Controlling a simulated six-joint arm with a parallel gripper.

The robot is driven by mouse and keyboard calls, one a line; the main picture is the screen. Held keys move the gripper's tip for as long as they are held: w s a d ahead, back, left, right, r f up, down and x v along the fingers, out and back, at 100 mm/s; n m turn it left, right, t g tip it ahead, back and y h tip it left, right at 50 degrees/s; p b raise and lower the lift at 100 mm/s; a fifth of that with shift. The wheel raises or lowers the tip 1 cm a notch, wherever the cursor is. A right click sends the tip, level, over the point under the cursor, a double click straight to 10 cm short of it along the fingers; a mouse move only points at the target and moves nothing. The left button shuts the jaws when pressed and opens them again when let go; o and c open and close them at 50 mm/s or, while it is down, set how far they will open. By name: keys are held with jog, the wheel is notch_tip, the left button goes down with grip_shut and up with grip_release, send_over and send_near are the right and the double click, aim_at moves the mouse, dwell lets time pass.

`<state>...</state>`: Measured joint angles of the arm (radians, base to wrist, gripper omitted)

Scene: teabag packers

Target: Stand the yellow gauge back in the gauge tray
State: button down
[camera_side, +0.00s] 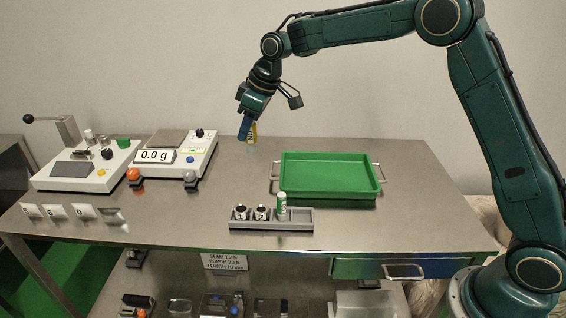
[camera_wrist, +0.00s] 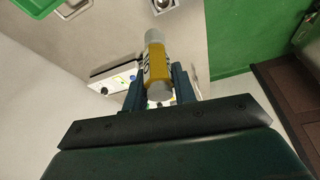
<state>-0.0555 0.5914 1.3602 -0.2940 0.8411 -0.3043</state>
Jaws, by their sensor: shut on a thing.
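My gripper (camera_side: 247,130) is shut on the yellow gauge (camera_wrist: 157,68) and holds it in the air above the back middle of the steel table. In the wrist view the gauge is a yellow cylinder with pale ends and dark lettering, between the two fingers (camera_wrist: 158,88). In the side view only a yellow strip (camera_side: 255,131) shows beside the fingers. The grey gauge tray (camera_side: 268,226) lies near the table's front edge, apart from the gripper. A green and white gauge (camera_side: 281,204) stands in it, beside two dark round places with white marks. Its right end looks empty.
A green tray (camera_side: 330,196) with metal handles lies behind and right of the gauge tray. The table between the scale and green tray is clear.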

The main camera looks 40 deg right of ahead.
jog(key=s+d+f+n, duration=0.2)
jog(key=s+d+f, duration=0.6)
jog(key=f, duration=0.5)
jog(key=shift+s+y, duration=0.3)
jog(key=shift+s, duration=0.9)
jog(key=shift+f, duration=0.25)
jog(key=shift+f, duration=3.15)
jog(key=shift+f, duration=0.65)
jog(key=c, duration=1.1)
grip_release()
jog(key=shift+o, duration=0.2)
jog(key=shift+r, duration=0.1)
